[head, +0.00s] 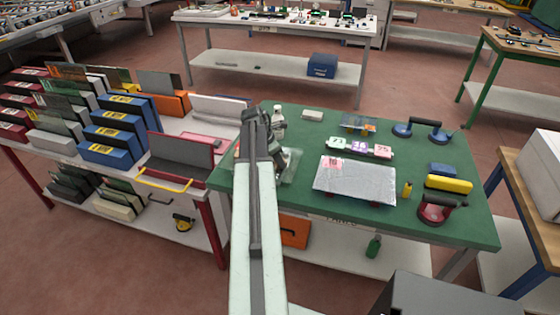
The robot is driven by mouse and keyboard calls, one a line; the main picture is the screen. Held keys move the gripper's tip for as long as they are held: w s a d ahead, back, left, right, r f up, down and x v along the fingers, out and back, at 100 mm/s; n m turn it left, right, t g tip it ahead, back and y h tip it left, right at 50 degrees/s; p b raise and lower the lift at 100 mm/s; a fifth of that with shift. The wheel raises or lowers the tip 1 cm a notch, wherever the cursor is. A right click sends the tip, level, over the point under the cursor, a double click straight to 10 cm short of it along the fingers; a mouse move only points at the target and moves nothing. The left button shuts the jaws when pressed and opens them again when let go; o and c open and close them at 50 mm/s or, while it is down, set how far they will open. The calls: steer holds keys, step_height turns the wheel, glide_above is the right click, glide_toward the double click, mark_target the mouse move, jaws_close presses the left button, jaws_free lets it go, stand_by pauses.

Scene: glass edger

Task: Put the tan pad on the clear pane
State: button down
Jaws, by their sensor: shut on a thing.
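My gripper (276,160) is low over the left part of the green table, partly hidden behind my own arm. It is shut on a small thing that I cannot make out. A clear pane (292,170) lies flat on the green table under and beside my gripper, and my arm covers much of it. I cannot tell whether the held thing touches the pane. No tan pad shows clearly apart from my gripper. A pale, cream-like block (312,115) lies at the back of the table.
On the green table (455,222), a silvery sheet (350,181) lies right of my gripper. Small labelled blocks (359,147), suction lifters (440,208) and a yellow block (449,184) stand around it. A small white-topped bottle (278,112) is behind my gripper. Racked panes (110,137) stand left.

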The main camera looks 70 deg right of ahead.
steer(key=c, duration=1.1)
jaws_free()
steer(key=shift+s+f, duration=0.1)
steer(key=shift+r+p, duration=0.6)
steer(key=shift+p, duration=0.05)
steer(key=p+v, duration=1)
steer(key=v, duration=0.1)
steer(key=shift+a, duration=0.1)
